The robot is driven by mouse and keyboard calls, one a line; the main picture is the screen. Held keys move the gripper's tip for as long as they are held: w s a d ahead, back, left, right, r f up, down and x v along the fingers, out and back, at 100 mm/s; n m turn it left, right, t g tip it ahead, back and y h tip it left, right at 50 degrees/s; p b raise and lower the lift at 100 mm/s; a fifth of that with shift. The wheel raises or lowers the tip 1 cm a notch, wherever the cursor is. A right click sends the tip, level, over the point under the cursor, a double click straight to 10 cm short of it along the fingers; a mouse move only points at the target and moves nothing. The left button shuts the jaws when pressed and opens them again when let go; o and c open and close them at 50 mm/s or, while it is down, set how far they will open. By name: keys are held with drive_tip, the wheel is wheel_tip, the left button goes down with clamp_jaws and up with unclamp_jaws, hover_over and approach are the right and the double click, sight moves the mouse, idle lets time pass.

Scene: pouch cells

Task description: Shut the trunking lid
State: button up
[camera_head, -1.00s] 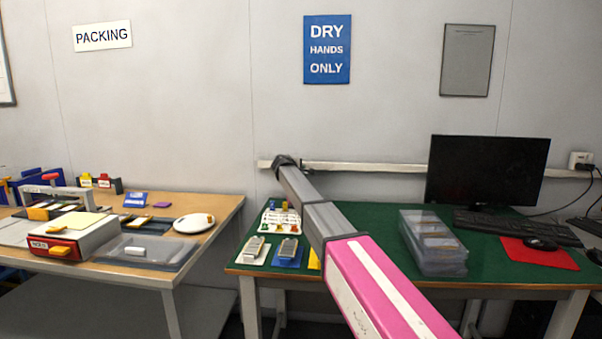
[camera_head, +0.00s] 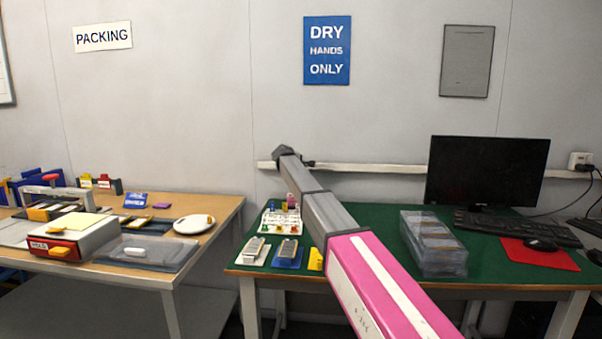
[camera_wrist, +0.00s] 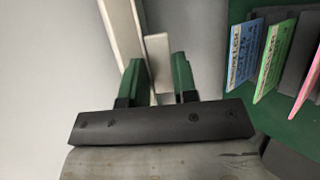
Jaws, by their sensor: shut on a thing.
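The trunking (camera_head: 400,169) is a long cream strip along the wall above the green table, and it also runs down from the top in the wrist view (camera_wrist: 121,32). A small cream lid piece (camera_wrist: 157,47) stands out beside the strip in the wrist view. My gripper (camera_wrist: 158,66) has its two green fingers on either side of this piece and is shut on it. In the head view my gripper (camera_head: 306,163) is a small dark shape at the trunking, mostly hidden behind my wrist. How far the lid stands open cannot be told.
Blue (camera_wrist: 258,50), green (camera_wrist: 274,62) and pink cards stand close on the right in the wrist view. A monitor (camera_head: 487,170) stands in front of the trunking at the right. Clear boxes (camera_head: 433,245) and several small items lie on the green table (camera_head: 385,222).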

drive_tip(key=shift+w+r+n+g+y, duration=0.2)
drive_tip(key=shift+r+g, duration=0.1)
drive_tip(key=shift+g, duration=0.45)
drive_tip(key=shift+w+r+n+g+y, duration=0.15)
drive_tip(key=shift+r+g, duration=0.1)
drive_tip(key=shift+g, duration=0.5)
drive_tip(key=o, duration=0.9)
drive_tip(key=shift+r, duration=0.1)
